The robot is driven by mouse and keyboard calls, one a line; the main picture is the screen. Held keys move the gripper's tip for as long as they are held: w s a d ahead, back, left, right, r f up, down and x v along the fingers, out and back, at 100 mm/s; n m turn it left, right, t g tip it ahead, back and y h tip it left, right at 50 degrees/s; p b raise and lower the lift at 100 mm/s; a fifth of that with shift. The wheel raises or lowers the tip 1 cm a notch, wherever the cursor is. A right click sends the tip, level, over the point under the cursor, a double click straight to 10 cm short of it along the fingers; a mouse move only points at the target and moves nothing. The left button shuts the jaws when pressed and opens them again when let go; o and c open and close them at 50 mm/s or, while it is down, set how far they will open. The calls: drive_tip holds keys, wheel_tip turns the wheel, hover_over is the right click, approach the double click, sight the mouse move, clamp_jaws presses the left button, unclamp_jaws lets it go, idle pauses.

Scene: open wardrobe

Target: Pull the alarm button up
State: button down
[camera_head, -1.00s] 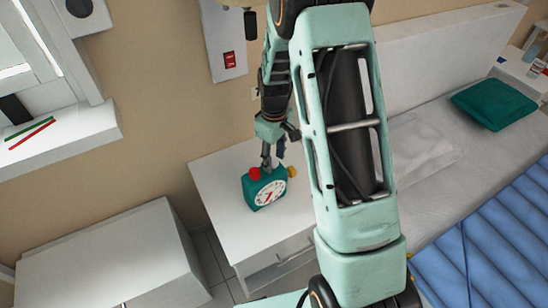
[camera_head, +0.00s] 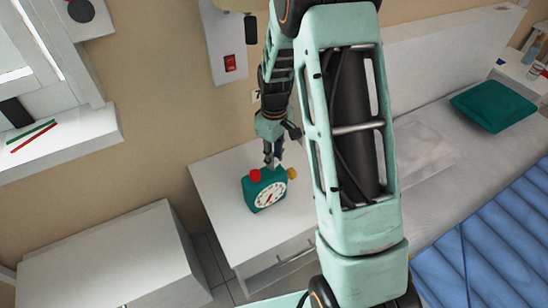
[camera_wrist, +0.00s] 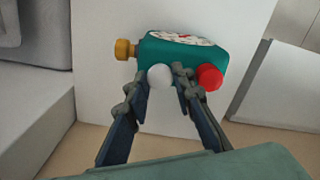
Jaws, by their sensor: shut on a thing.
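A teal alarm clock (camera_head: 264,190) with a white dial stands on the white bedside cabinet. In the wrist view the clock (camera_wrist: 185,55) shows from above, with the yellow knob (camera_wrist: 125,49) at left, a round white button (camera_wrist: 160,77) in the middle and the red button (camera_wrist: 209,77) at right. My gripper (camera_wrist: 160,73) has its fingers on both sides of the white button and is shut on it. My gripper (camera_head: 270,160) hides this button in the head view.
The white cabinet top (camera_head: 225,175) is bare around the clock. A wall panel with a red switch (camera_head: 231,63) is behind my arm. A bed with a green pillow (camera_head: 495,105) lies at right, and a white chest (camera_head: 115,255) stands at lower left.

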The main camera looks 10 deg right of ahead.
drive_tip(key=c, duration=1.7)
unclamp_jaws()
drive_tip(key=shift+o, duration=0.2)
drive_tip(key=shift+r, duration=0.1)
wheel_tip(320, 180, up, 8)
drive_tip(key=shift+f, duration=0.25)
